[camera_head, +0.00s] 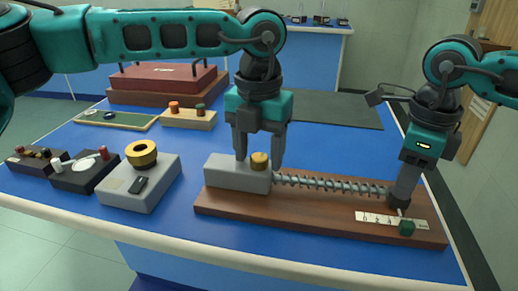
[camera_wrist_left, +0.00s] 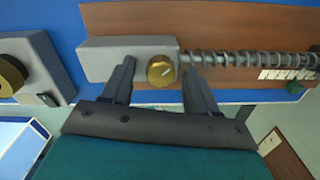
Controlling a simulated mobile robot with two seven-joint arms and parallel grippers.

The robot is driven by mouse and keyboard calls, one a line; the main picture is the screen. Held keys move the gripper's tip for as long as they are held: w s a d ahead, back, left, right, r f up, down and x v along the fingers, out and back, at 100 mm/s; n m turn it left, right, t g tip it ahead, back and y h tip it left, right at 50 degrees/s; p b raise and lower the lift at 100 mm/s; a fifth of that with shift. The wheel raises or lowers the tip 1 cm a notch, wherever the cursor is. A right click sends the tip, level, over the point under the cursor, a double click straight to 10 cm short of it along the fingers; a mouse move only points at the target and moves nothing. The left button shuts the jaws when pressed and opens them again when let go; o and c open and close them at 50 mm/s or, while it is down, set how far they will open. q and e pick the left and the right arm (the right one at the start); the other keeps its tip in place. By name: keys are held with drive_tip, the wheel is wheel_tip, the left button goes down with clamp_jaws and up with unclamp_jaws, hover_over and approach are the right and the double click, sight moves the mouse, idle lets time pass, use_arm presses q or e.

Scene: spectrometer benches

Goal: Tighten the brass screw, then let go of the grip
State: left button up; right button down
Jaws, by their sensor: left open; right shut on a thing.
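The brass screw (camera_head: 260,161) is a round knob on a grey block (camera_head: 226,174) at the left end of a wooden board (camera_head: 290,219). My left gripper (camera_head: 258,166) is open, with one finger on either side of the screw. In the left wrist view the screw (camera_wrist_left: 161,71) sits between the fingertips, apart from both. A spring on a rod (camera_head: 330,185) runs right from the block. My right gripper (camera_head: 402,203) is at the right end of the spring, shut on the dark grip there, which its fingers largely hide. A green knob (camera_head: 407,228) and a white scale (camera_head: 375,218) lie just in front.
A grey box with a brass ring (camera_head: 142,153) and small dark trays (camera_head: 84,172) stand to the left. A wooden block with two knobs (camera_head: 188,117), a green tray (camera_head: 115,120) and a dark red case (camera_head: 163,82) are behind. A dark mat (camera_head: 340,112) lies at the back right.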

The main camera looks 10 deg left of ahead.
use_arm(q)
drive_tip(key=shift+c, duration=0.3)
drive_tip(key=c, duration=1)
drive_tip(key=m, duration=0.3)
drive_tip(key=shift+m, duration=0.3)
drive_tip(key=m, duration=0.3)
drive_tip(key=shift+m, duration=0.3)
drive_tip(key=m, duration=0.3)
drive_tip(key=shift+m, duration=2.4)
